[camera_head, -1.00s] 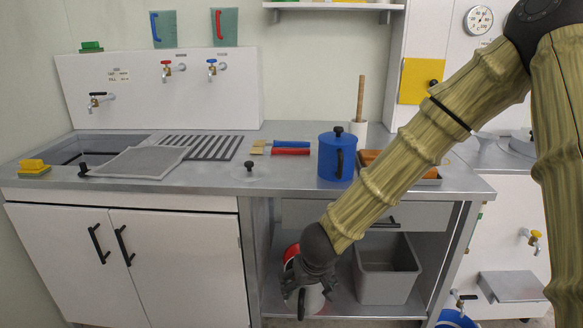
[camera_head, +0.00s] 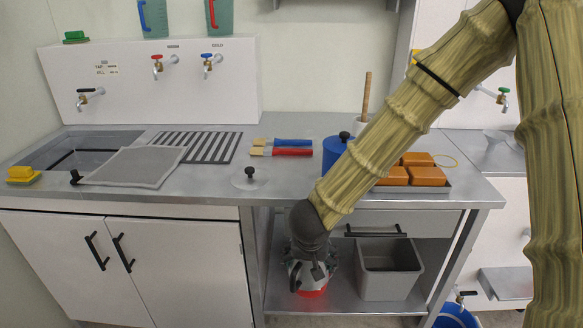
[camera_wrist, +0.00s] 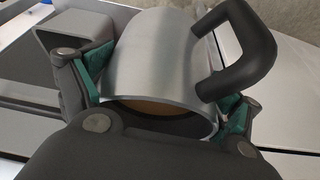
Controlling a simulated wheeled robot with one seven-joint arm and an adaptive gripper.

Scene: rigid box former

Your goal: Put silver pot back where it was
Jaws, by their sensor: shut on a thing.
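The silver pot (camera_wrist: 150,60) fills the middle of the wrist view, with its dark curved handle at upper right. My gripper (camera_wrist: 165,90) is shut on the pot, with green-padded fingers on both sides of its body. In the head view, my gripper (camera_head: 310,265) points down at the open lower shelf (camera_head: 345,303) under the counter. There the pot is mostly hidden by the gripper. I cannot tell whether the pot touches the shelf.
A red object (camera_head: 315,293) shows just below the gripper, mostly hidden. A grey bin (camera_head: 390,283) stands to the right on the shelf. A drawer (camera_head: 410,223) is above it. A blue pot (camera_head: 333,150) and an orange-filled tray (camera_head: 440,190) sit on the counter.

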